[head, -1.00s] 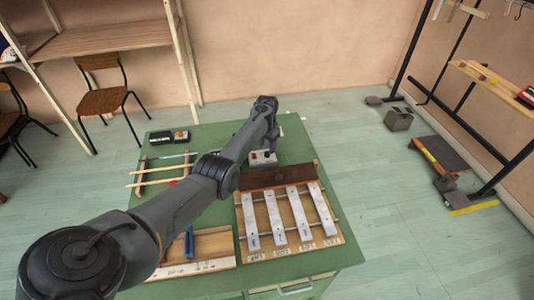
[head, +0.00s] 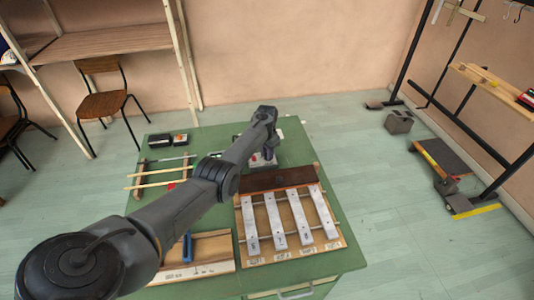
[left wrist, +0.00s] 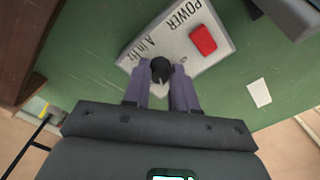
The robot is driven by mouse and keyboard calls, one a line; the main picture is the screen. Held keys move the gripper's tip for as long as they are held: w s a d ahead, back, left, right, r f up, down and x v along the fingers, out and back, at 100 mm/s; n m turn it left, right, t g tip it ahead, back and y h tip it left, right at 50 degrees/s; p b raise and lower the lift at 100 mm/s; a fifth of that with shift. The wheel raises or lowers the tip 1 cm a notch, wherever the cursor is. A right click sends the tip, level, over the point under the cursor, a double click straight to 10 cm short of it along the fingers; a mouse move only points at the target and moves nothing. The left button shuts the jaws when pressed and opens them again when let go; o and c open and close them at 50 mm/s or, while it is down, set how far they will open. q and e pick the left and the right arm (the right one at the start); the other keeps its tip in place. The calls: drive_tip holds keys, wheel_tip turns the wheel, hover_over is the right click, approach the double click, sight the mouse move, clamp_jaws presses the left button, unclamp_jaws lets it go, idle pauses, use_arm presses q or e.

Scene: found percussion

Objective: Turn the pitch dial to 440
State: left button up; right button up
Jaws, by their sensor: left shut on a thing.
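The pitch dial is a small black knob (left wrist: 161,66) on a pale grey box (left wrist: 200,32) printed "A in Hz" and "POWER" in the left wrist view. My left gripper (left wrist: 160,74) is shut on the knob, with one purple-grey finger at each side. The number the dial points to cannot be read. A red power switch (left wrist: 203,39) sits on the same box, right of the knob. In the head view the box (head: 257,160) stands on the green table, partly hidden by my left arm and gripper. My right gripper is not in view.
A metal bar instrument (head: 290,218) stands in front of the box on the green table (head: 215,135). A wooden tray with a blue-handled tool (head: 188,247) is at the front left. Small black cases (head: 160,140) lie at the back left. A white card (left wrist: 259,93) lies near the box.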

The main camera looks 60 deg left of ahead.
use_arm(q)
drive_tip(key=shift+n, duration=0.3)
clamp_jaws()
drive_tip(key=shift+n, duration=0.8)
drive_tip(key=shift+n+p, duration=0.35)
drive_tip(key=shift+n, duration=1.45)
drive_tip(key=o, duration=1)
unclamp_jaws()
drive_tip(key=shift+c, duration=0.2)
drive_tip(key=shift+r, duration=0.1)
